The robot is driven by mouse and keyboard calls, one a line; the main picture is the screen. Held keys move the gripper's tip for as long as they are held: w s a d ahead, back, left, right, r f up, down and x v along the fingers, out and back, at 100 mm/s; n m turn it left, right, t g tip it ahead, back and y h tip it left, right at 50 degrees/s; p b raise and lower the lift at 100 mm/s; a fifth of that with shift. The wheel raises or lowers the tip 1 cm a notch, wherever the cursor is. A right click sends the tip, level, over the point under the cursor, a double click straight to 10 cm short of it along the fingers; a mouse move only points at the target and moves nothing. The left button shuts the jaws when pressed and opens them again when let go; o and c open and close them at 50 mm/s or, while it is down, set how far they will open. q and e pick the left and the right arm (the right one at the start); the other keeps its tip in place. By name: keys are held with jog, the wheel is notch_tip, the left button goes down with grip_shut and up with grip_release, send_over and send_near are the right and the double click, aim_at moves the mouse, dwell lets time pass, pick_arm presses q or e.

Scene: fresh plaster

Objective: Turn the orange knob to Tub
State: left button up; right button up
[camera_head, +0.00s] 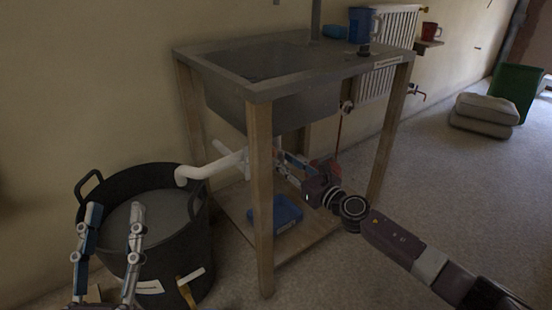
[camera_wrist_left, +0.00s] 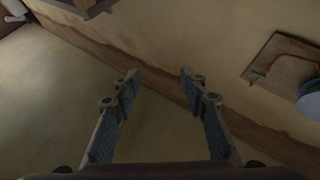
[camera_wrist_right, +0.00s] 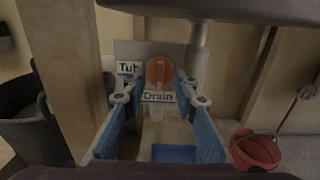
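The orange knob (camera_wrist_right: 159,72) is in the middle of the right wrist view, on a pale plate under the sink. Its grip ridge looks about upright. The Tub label (camera_wrist_right: 129,68) is to its left and the Drain label (camera_wrist_right: 158,97) is below it. My right gripper (camera_wrist_right: 160,78) is open, with one finger on each side of the knob in the picture; I see no clear contact. In the head view my right gripper (camera_head: 287,168) reaches under the sink (camera_head: 275,112), and the knob is hidden there. My left gripper (camera_head: 114,208) is open and empty in front of the black tub (camera_head: 190,262).
A white drain pipe (camera_head: 212,168) runs from under the sink to the black tub. Wooden table legs (camera_head: 260,200) flank my right arm. A blue tray (camera_head: 275,216) lies on the lower shelf. A red bucket (camera_wrist_right: 256,149) stands at right. Open floor (camera_head: 450,200) lies right.

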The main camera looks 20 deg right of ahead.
aim_at(275, 155)
jog(key=shift+x, duration=2)
pick_arm(q)
jog(key=s+r+t, duration=0.1)
jog(key=s+r, duration=0.1)
jog(key=r, duration=0.1)
jog(key=shift+s+a+t+h, duration=0.15)
jog(key=shift+t+h, duration=0.25)
pick_arm(e)
jog(key=shift+c, duration=0.3)
pick_arm(q)
jog(key=shift+f, duration=0.1)
pick_arm(e)
grip_shut()
